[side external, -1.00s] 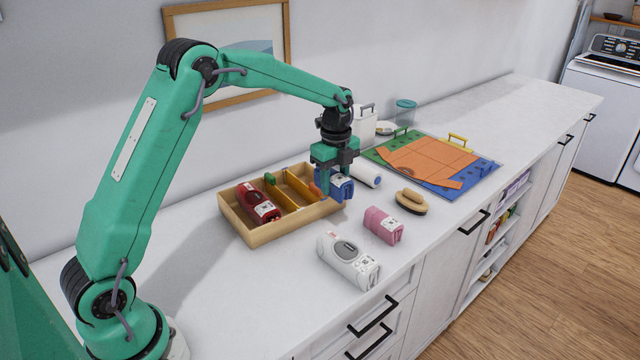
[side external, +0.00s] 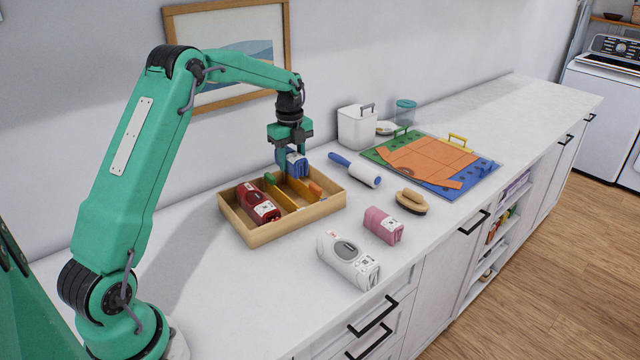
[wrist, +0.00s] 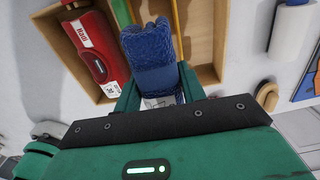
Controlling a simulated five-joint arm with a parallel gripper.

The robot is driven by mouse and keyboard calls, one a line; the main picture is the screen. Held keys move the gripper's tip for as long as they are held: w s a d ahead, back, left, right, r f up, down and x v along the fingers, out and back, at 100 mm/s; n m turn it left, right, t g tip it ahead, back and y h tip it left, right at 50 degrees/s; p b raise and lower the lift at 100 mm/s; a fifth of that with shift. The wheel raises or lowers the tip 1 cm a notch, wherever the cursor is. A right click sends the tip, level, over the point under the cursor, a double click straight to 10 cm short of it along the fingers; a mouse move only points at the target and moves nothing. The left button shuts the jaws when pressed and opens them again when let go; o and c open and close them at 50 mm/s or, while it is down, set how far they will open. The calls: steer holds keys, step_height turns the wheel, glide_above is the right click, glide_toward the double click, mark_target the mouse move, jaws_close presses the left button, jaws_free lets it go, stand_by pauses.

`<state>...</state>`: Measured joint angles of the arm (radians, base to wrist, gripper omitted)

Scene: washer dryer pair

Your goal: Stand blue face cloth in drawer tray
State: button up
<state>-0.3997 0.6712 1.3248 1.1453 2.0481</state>
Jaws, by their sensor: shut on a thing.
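My gripper (side external: 291,158) is shut on the blue face cloth (side external: 297,162), a rolled cloth with a white label. It holds the cloth above the back part of the wooden drawer tray (side external: 262,237). In the wrist view the cloth (wrist: 152,55) sits between the two green fingers, with the tray (wrist: 212,75) beyond it. The tray has orange-yellow dividers (side external: 283,199) that split it into compartments. Whether the blue cloth touches a divider cannot be told.
A pink roll (side external: 382,225) and a white roll (side external: 347,260) lie in front of the tray. A lint roller (side external: 362,174), a brush (side external: 410,202), a white bin (side external: 356,128) and a coloured folding board (side external: 430,160) are to the right. The front-left counter is clear.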

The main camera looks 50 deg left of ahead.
steer(key=shift+f, duration=0.1)
steer(key=shift+f, duration=3.05)
steer(key=o, duration=1.1)
steer(key=shift+c, duration=0.2)
steer(key=shift+r, duration=0.1)
steer(key=shift+r, duration=3.4)
